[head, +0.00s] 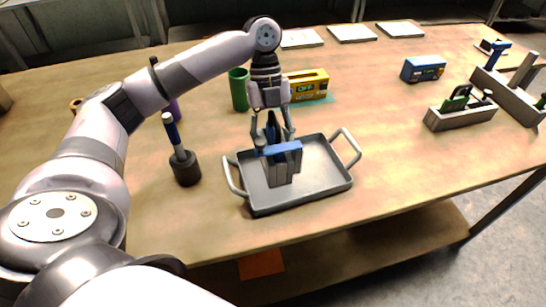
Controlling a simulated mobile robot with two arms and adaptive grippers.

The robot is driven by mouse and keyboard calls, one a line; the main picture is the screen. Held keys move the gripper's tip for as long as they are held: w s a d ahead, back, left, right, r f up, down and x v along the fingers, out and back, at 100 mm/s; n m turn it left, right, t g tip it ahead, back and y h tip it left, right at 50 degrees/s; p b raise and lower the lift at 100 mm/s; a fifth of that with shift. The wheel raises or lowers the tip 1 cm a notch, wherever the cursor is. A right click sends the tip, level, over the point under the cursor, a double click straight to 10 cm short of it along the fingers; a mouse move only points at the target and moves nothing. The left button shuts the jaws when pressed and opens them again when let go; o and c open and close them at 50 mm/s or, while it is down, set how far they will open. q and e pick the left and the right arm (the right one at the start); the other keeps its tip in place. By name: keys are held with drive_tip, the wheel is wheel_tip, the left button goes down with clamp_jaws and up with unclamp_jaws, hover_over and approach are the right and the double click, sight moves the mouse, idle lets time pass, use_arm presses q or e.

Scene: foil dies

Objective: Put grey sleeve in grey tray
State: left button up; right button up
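The grey tray (325,184), a shallow metal pan with a loop handle on each side, sits near the table's front edge. A grey block-like piece with a blue top (281,171), which seems to be the grey sleeve, is upright over the tray's left half. I cannot tell whether its base touches the tray floor. My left gripper (273,138) points down directly above it, its fingers spread to either side of a dark blue upright part. Whether the fingers grip is unclear. My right gripper is out of view.
A dark cup with a blue-handled tool (186,166) stands left of the tray. A green cylinder (239,90) and a yellow box reading OFF (309,83) are behind. A blue device (423,69) and grey holders (461,116) stand right. The table right of the tray is clear.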

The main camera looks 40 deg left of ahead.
use_arm(q)
drive_tip(key=shift+f, duration=1.25)
drive_tip(key=shift+s+f, duration=0.2)
drive_tip(key=shift+f, duration=1.45)
clamp_jaws()
drive_tip(key=o, duration=1)
unclamp_jaws()
drive_tip(key=shift+f, duration=0.1)
drive_tip(key=o, duration=0.4)
drive_tip(key=shift+w, duration=0.25)
drive_tip(key=shift+c, duration=0.2)
drive_tip(key=shift+s, duration=0.1)
drive_tip(key=v, duration=1.2)
drive_tip(key=shift+r, duration=0.2)
